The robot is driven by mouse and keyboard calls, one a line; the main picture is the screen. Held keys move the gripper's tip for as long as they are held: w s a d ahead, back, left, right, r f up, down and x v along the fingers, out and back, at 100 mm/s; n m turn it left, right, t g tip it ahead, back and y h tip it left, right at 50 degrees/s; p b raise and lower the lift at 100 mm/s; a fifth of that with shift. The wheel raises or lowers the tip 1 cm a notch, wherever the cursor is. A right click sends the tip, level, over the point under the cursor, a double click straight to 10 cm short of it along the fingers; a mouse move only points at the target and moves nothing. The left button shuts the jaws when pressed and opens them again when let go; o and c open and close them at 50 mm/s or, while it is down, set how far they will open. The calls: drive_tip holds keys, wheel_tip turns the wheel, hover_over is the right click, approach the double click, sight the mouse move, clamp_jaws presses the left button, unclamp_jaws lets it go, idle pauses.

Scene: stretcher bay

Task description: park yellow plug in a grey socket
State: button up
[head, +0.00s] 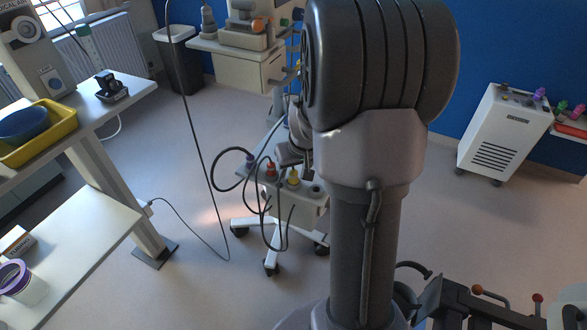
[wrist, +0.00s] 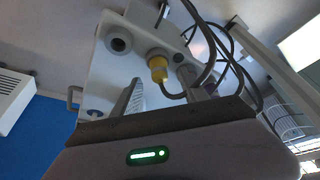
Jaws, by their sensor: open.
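The yellow plug (head: 293,181) stands on top of the wheeled cart's white box, with a dark cable. In the wrist view the yellow plug (wrist: 158,66) sits on the pale panel, its cable curving right. A grey ring-shaped socket (wrist: 118,44) with a dark, empty hole is left of it; a dark round socket (head: 315,188) shows right of the plug in the head view. My gripper (wrist: 158,90) is open, its fingers either side of the yellow plug's line of view, apparently short of it; contact cannot be told. In the head view my arm partly hides it.
A red plug (head: 270,171) and a purple plug (head: 250,160) with looping cables are close to the yellow one. A shelf with a yellow tray (head: 45,138) stands left. A white wheeled unit (head: 502,132) stands right. The floor between is largely clear.

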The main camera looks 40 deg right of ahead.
drive_tip(key=p+v, duration=0.5)
drive_tip(key=v, duration=1)
drive_tip(key=s+a+r+t+y, duration=0.1)
drive_tip(key=s+a+r, duration=0.15)
drive_tip(key=a, duration=0.65)
drive_tip(key=s+a+r+t+y, duration=0.1)
drive_tip(key=a+r, duration=0.3)
drive_tip(key=a, duration=0.6)
drive_tip(key=s+a+y, duration=0.1)
drive_tip(key=s+a, duration=0.7)
drive_tip(key=a, duration=0.1)
drive_tip(key=shift+r+y+b, duration=0.25)
drive_tip(key=shift+y+b, duration=0.05)
drive_tip(key=shift+s, duration=0.1)
